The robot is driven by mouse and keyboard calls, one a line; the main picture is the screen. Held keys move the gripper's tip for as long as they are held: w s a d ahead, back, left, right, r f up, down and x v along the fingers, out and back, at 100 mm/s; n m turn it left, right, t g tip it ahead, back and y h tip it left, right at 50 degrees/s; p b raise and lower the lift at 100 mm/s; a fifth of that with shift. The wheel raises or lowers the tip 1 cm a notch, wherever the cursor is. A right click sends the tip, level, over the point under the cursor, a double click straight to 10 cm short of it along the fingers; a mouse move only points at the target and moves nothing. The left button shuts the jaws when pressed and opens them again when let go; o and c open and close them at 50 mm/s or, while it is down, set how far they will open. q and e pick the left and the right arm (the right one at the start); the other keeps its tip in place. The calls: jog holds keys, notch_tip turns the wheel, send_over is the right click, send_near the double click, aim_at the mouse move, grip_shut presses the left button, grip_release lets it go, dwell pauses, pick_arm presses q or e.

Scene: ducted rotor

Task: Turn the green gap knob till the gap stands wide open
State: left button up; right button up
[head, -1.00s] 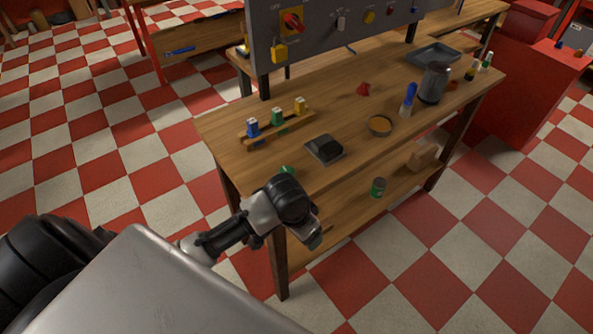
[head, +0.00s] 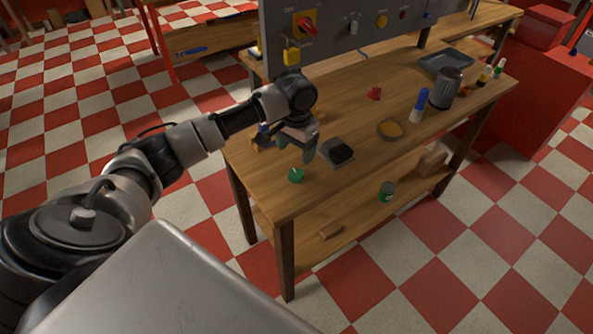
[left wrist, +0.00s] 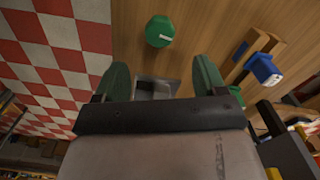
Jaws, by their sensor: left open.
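The green gap knob (head: 296,175) sits on the wooden table near its front left corner. In the left wrist view the knob (left wrist: 159,31) is round with a short white mark and lies beyond the fingertips. My left gripper (head: 295,150) hangs over the table just behind the knob, apart from it. Its green-tipped fingers (left wrist: 162,76) are open with nothing held. A grey and black device (head: 337,152) sits right of the gripper; part of it shows between the fingers in the left wrist view (left wrist: 152,88). I cannot tell how wide the gap stands. My right gripper is out of view.
A blue block (left wrist: 262,68) on a wooden rack stands close to the gripper. A grey switch panel (head: 345,30) rises behind. The table's front edge is clear.

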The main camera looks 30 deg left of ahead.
aim_at(296, 173)
pick_arm(q)
notch_tip(296, 173, down, 9)
jog(key=shift+p, duration=0.35)
jog(key=c, duration=0.9)
jog(key=shift+r, duration=0.1)
